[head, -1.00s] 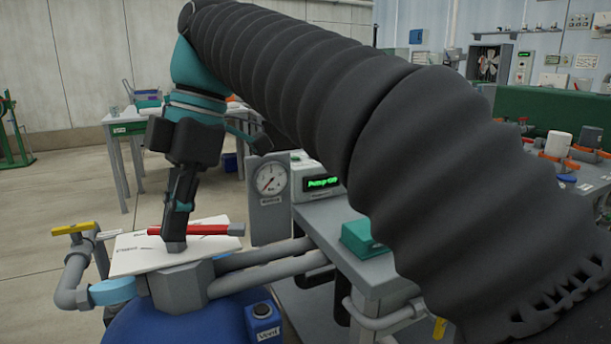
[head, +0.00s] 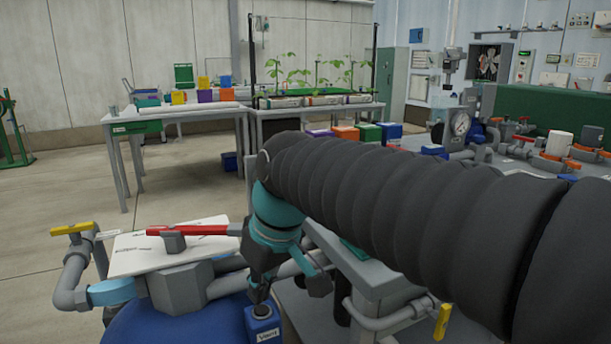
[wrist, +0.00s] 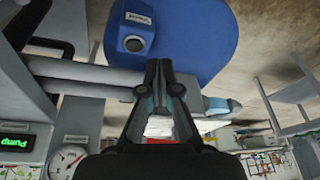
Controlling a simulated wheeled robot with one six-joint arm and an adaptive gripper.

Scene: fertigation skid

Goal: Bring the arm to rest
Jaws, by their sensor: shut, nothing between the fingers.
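My arm, in a black ribbed sleeve, reaches across the head view from the right edge to the middle. My gripper (head: 259,291) hangs below the teal wrist, beside the pipes and close above the blue Vent box (head: 263,325). In the wrist view the fingers of my gripper (wrist: 158,62) are together with nothing between them. The Vent box (wrist: 134,34) shows there beyond the fingertips; I cannot tell whether they touch it. The red-handled valve (head: 190,230) lies to the left of my wrist in the head view, apart from it.
A blue tank (head: 185,325) and grey pipes lie under my gripper. A yellow-handled tap (head: 72,229) stands at the left. The gauge (wrist: 68,160) and green Pump display (wrist: 17,142) show in the wrist view. Open floor (head: 60,190) lies at the left.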

